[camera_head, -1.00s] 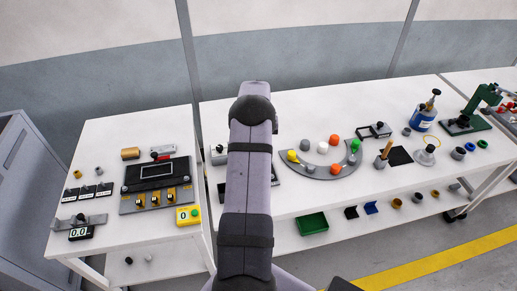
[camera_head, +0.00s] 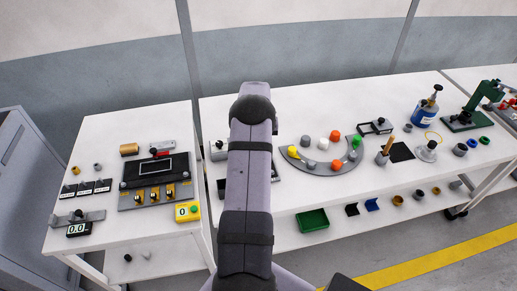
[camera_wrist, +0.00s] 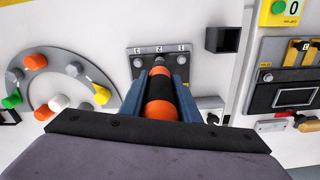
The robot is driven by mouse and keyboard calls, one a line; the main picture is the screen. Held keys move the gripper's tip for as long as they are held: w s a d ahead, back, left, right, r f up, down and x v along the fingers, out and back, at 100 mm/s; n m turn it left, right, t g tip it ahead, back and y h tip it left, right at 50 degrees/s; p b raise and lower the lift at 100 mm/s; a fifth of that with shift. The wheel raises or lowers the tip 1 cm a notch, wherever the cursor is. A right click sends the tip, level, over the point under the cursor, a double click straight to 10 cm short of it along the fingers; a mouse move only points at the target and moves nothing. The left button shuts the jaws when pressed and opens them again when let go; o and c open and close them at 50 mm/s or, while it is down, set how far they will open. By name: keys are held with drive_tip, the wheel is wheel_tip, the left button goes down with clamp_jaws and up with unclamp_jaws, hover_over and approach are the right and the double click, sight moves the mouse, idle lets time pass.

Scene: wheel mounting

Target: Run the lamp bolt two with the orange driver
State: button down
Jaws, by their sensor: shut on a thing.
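The orange driver (camera_wrist: 162,108), with a black band round its middle, shows in the wrist view. My gripper (camera_wrist: 160,85) is shut on it, with a blue-grey finger on either side. The driver points away from the wrist toward a dark grey plate (camera_wrist: 149,69) that has three small numbered labels along its edge. A round bolt head (camera_wrist: 138,63) shows left of the driver's tip and another (camera_wrist: 182,60) right of it. The tip is over the middle position and hides it; I cannot tell whether it touches. In the head view my arm hides the gripper, the driver and most of the plate.
A curved grey tray (camera_head: 322,170) with several coloured knobs lies right of my arm. A dark square holder (camera_wrist: 222,39) stands close to the plate. A black console (camera_head: 137,199) and a yellow counter box (camera_head: 187,212) are on the left table. A green bin (camera_head: 313,220) sits below.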

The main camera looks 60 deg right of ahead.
drive_tip(key=shift+d+f+b, duration=0.1)
drive_tip(key=shift+f+b, duration=0.65)
drive_tip(key=shift+f, duration=0.65)
drive_tip(key=shift+f+b, duration=0.6)
drive_tip(key=shift+f, duration=0.35)
idle(0.5)
drive_tip(key=shift+r, duration=0.1)
drive_tip(key=c, duration=1.9)
unclamp_jaws()
clamp_jaws()
